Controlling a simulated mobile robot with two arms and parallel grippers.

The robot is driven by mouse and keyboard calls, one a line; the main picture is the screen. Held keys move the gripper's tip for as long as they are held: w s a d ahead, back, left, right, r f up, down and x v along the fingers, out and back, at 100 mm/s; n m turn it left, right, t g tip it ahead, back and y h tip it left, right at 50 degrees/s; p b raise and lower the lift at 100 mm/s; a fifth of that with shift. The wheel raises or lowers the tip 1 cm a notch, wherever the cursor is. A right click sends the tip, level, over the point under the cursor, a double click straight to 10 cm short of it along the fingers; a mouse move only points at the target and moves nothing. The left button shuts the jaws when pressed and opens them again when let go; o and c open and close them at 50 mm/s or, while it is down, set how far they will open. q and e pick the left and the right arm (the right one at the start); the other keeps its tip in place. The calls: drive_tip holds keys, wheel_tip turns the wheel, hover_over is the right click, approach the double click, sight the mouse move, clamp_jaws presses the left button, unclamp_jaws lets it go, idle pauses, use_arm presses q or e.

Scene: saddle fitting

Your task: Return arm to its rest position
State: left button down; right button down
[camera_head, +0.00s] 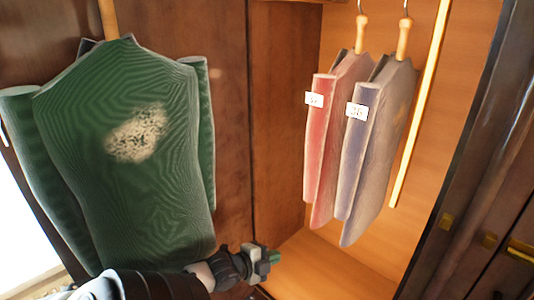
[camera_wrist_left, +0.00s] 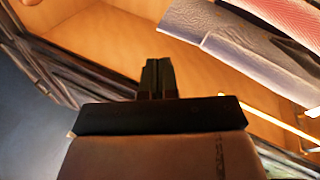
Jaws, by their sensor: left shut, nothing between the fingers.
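My left arm comes in from the lower left of the head view. My left gripper (camera_head: 272,257) is in front of the wardrobe opening, just right of the lower edge of a green garment (camera_head: 90,140). In the left wrist view the left gripper's fingers (camera_wrist_left: 157,72) are together and hold nothing. My right gripper is not in either view.
A red garment (camera_head: 326,140) and a grey-purple garment (camera_head: 362,150) with white tags hang inside the wooden wardrobe. The grey-purple one also shows in the wrist view (camera_wrist_left: 240,50). The wardrobe floor (camera_head: 330,268) is bare. A dark door with brass fittings (camera_head: 446,222) stands at right.

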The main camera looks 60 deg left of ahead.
use_arm(q)
drive_tip(key=shift+s+a+f+n, duration=0.15)
drive_tip(key=shift+s+f, duration=0.05)
drive_tip(key=shift+f, duration=0.25)
drive_tip(key=shift+s+a+f+n, duration=0.1)
drive_tip(key=shift+s+f+n, duration=0.05)
drive_tip(key=shift+f, duration=0.25)
